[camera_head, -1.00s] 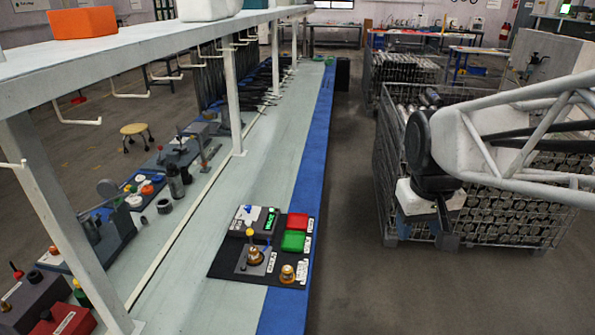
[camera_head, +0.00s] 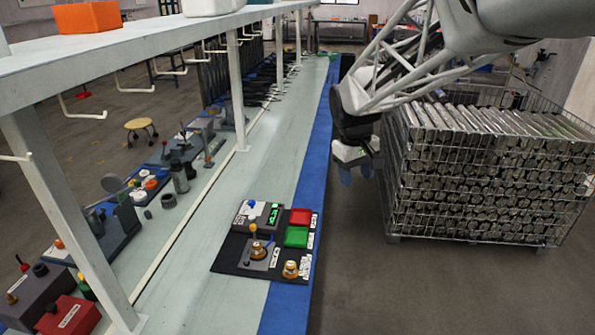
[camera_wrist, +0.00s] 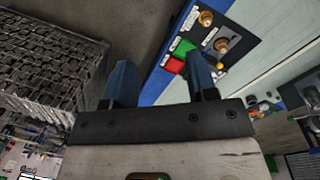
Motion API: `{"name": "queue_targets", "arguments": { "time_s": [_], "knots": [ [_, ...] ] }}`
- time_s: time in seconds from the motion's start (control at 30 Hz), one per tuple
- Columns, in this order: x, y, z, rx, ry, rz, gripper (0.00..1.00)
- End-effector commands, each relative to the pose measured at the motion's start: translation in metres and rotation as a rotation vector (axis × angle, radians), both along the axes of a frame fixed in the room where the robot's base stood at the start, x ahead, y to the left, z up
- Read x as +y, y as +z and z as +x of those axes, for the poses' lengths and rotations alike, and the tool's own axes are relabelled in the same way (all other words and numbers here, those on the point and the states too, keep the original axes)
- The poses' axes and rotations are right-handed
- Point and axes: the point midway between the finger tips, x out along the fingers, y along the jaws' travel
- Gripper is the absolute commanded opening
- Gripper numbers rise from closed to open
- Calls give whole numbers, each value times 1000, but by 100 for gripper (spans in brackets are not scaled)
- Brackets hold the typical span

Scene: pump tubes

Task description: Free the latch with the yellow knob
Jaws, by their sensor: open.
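The yellow knob (camera_head: 253,228) tops a short lever on the latch fixture, with a brass fitting (camera_head: 258,250) just below it. The fixture stands on a black board (camera_head: 232,255) on the bench, near its blue edge. In the wrist view the board (camera_wrist: 238,38) is at the upper right, seen past my right finger. My gripper (camera_head: 357,172) is open and empty. It hangs to the right of the bench, above the floor and apart from the board. Its two blue fingers (camera_wrist: 162,85) are spread in the wrist view. I cannot make out the latch's detail.
The board also carries a red block (camera_head: 300,216), a green block (camera_head: 296,237), a green display (camera_head: 274,215) and a second brass fitting (camera_head: 291,269). A wire crate of metal tubes (camera_head: 480,180) stands right of my gripper. A white shelf (camera_head: 130,50) overhangs the bench's left side.

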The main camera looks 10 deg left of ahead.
Motion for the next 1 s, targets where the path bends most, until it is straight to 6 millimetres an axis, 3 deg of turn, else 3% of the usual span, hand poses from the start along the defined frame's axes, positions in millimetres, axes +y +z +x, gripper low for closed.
{"name": "queue_targets", "arguments": {
  "time_s": [0.5, 1.0],
  "knots": [
    [84, -58, 88, 75, 190, -58, 52],
    [175, -135, 152, 145, 373, -114, 52]
  ]
}}
